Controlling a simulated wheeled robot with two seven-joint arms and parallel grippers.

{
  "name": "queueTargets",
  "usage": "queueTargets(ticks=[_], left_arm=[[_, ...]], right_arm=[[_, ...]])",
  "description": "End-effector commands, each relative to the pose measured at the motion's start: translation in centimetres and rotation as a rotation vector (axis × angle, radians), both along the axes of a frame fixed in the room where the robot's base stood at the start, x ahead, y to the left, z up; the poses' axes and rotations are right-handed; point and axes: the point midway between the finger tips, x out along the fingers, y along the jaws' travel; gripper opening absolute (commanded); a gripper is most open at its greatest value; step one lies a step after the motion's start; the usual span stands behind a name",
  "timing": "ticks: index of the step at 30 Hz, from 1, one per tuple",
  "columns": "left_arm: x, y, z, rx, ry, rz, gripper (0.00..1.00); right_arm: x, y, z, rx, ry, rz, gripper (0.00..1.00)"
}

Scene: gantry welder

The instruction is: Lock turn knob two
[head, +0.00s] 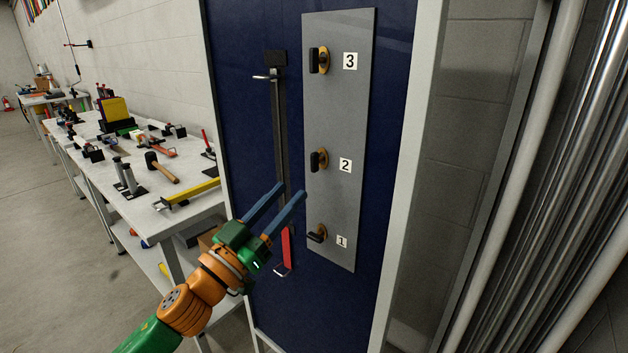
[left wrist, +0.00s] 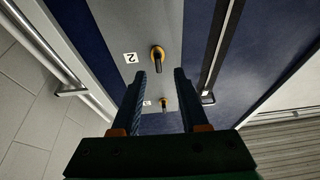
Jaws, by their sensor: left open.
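Turn knob two (head: 319,160), a black handle on an orange round base, sits mid-height on a grey panel (head: 330,205) beside the white "2" label (head: 345,165). Its handle looks roughly upright. My left gripper (head: 292,190) is open and empty, with long blue fingers pointing up and right, below and left of knob two in the head view. In the left wrist view, knob two (left wrist: 157,57) shows beyond the fingertips (left wrist: 160,73), apart from them. The "2" label (left wrist: 130,57) appears upside down there. My right gripper is out of view.
Knob three (head: 318,60) is above and knob one (head: 317,234), its handle tilted, below. A dark vertical bar (head: 279,120) with handles and a red part (head: 287,248) runs left of the panel. A tool-covered workbench (head: 140,185) stands left; a white frame post (head: 408,180) is right.

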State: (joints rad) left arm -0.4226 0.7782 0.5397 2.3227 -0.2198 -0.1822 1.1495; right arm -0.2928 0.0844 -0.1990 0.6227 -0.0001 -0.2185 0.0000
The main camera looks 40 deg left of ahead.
Motion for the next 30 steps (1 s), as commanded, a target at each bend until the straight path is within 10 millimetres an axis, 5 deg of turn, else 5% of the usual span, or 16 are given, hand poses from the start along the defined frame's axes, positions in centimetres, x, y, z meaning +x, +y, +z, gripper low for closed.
queueTargets(ticks=[15, 25, 26, 30], left_arm=[[5.6, -1.3, 3.7, 0.002, -0.024, -0.023, 0.44], [6.2, -1.3, 3.6, 0.002, -0.021, -0.023, 0.44], [6.2, -1.3, 3.6, 0.002, -0.021, -0.023, 0.41], [6.2, -1.3, 3.6, 0.002, -0.021, -0.023, 0.03]], right_arm=[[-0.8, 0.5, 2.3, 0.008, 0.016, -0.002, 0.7], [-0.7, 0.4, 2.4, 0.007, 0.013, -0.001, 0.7], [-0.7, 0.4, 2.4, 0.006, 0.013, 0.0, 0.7], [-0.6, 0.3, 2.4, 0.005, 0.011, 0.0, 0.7]])
